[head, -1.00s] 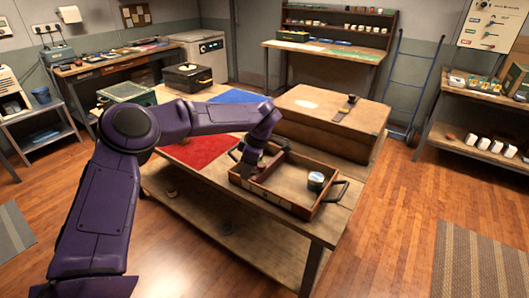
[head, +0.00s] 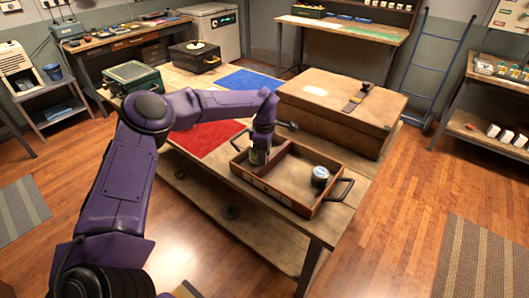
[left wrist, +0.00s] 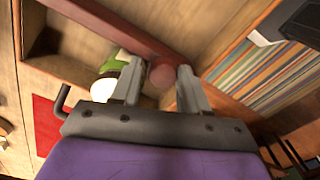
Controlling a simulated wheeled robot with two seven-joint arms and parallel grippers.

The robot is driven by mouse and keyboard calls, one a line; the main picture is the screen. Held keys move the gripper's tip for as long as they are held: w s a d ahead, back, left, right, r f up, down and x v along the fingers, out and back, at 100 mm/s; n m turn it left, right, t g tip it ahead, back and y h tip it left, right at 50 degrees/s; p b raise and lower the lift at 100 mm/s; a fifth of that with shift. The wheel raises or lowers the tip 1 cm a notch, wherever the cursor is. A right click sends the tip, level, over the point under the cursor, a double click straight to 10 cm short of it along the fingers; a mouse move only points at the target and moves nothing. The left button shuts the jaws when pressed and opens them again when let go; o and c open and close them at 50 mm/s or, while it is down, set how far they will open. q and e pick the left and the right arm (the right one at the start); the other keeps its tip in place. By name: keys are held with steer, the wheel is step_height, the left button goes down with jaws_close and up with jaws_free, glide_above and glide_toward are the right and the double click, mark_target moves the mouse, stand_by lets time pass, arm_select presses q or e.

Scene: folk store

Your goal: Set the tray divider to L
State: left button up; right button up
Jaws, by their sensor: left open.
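The wooden tray (head: 320,206) lies on the workbench. Its reddish-brown divider (head: 277,158) crosses the inside, and a dark jar (head: 320,176) stands in the compartment to its right. In the left wrist view the divider (left wrist: 130,28) runs diagonally ahead of my left gripper (left wrist: 160,88). The fingers are open, with a round reddish knob (left wrist: 162,75) between them; contact cannot be told. A green and white can (left wrist: 108,88) shows beside the left finger, partly hidden. In the head view my left gripper (head: 260,154) reaches down into the tray at the divider. No L mark is readable.
A large wooden box (head: 340,115) stands behind the tray. A red mat (head: 205,138) and a blue mat (head: 250,80) lie on the bench. The tray's handle (head: 343,190) sticks out.

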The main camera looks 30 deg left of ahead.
arm_select(q)
steer(key=shift+s+r, duration=0.1)
steer(key=shift+s, duration=0.2)
jaws_close()
steer(key=d, duration=0.4)
steer(key=d+b, duration=0.1)
steer(key=d, duration=0.7)
steer(key=shift+s, duration=0.4)
steer(key=shift+d, duration=0.15)
steer(key=shift+s, duration=0.1)
jaws_free()
steer(key=shift+d, duration=0.2)
